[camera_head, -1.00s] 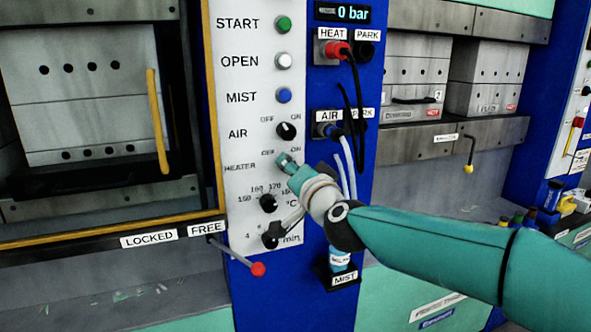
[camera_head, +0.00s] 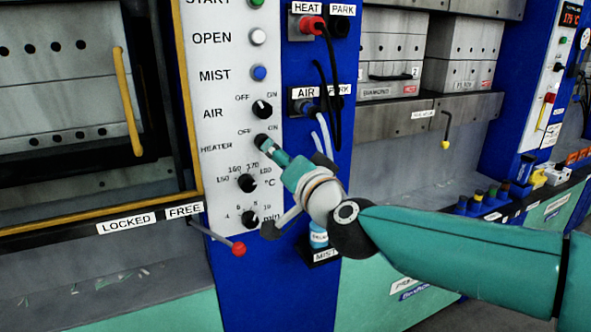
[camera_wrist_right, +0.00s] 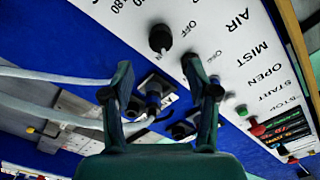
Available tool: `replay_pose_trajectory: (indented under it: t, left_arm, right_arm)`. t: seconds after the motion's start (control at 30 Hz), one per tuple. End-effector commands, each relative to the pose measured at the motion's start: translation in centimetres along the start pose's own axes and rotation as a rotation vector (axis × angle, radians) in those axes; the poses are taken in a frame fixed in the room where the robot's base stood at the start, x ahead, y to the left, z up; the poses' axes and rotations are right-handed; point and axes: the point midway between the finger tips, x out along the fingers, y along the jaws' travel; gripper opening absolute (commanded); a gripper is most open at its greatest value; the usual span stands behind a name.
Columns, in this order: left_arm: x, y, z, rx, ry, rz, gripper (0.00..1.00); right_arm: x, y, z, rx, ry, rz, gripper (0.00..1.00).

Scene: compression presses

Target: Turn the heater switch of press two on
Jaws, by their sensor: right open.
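The heater knob (camera_head: 262,140) is a small black rotary switch with OFF and ON marks, beside the HEATER label on the white panel (camera_head: 214,110). My right gripper (camera_head: 276,151), teal, comes in from the right, its fingertips just right of and below the knob. In the right wrist view the gripper (camera_wrist_right: 158,75) is open and empty. There the heater knob (camera_wrist_right: 160,38) shows beyond the fingertips, clear of both. I cannot tell its setting surely. My left gripper is not in view.
The air knob (camera_head: 262,109) sits just above and the temperature knob (camera_head: 247,183) just below. Cables hang from the HEAT plug (camera_head: 312,25) and AIR plug (camera_head: 304,106) to the right. A red-tipped lever (camera_head: 238,248) sticks out below the panel.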

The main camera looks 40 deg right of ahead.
Motion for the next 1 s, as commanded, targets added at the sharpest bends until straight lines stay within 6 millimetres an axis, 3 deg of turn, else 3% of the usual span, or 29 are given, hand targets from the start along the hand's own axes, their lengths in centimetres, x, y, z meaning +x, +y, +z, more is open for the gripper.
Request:
replay_pose_trajectory:
  t: [0.1, 0.3, 1.0]
  left_arm:
    - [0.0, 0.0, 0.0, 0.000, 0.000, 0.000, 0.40]
    - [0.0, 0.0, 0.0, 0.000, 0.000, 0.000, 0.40]
    - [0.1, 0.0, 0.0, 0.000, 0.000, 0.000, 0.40]
  right_arm:
    - [-2.5, -0.1, -0.1, 0.001, 0.001, -0.003, 0.59]
    - [-4.9, 0.0, 0.0, 0.000, 0.001, -0.001, 0.59]
    - [-5.5, 0.1, 0.0, 0.000, 0.001, 0.001, 0.59]
